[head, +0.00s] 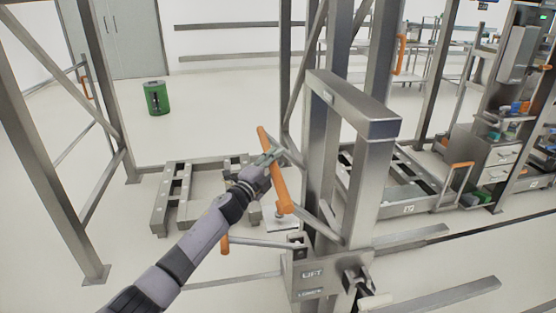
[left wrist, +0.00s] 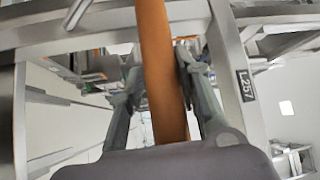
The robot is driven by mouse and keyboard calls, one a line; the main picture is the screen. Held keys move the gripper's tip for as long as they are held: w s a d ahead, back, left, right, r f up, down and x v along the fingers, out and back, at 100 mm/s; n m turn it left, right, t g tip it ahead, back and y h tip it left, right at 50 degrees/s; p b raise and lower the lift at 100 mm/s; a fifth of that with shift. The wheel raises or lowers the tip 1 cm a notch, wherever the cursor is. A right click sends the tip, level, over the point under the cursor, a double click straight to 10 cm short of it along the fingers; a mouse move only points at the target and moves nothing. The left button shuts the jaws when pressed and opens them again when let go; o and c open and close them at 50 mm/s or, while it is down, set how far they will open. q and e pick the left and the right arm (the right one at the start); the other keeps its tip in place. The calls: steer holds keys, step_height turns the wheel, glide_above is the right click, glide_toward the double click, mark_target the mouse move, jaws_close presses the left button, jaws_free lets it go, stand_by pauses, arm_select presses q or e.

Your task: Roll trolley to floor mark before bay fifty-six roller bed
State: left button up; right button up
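The trolley (head: 323,150) is a grey metal frame with a tall upright mast and a labelled lower box, standing in front of me. Its orange handle (head: 281,188) slants across the middle of the head view. My left gripper (head: 270,158) is on this handle. In the left wrist view the handle (left wrist: 163,75) runs between my two fingers (left wrist: 160,85), which press close on both sides. Low grey frames with dark gaps lie behind the trolley at left (head: 178,198) and right (head: 408,192). I cannot make out a bay number or floor mark. My right gripper is out of view.
A grey upright frame (head: 50,165) stands at the left. A green bin (head: 157,97) stands on open floor behind. A shelf cart with drawers (head: 497,165) stands at the right. Long grey bars (head: 440,295) lie low at the lower right.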

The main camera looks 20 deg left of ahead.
arm_select(q)
steer(key=shift+o, duration=1.3)
steer(key=shift+s+a+f, duration=0.1)
steer(key=shift+a+f, duration=0.05)
steer(key=shift+o, duration=0.5)
steer(key=shift+r, duration=0.2)
steer(key=v, duration=1.1)
steer(key=shift+s, duration=0.4)
steer(key=shift+f, duration=0.2)
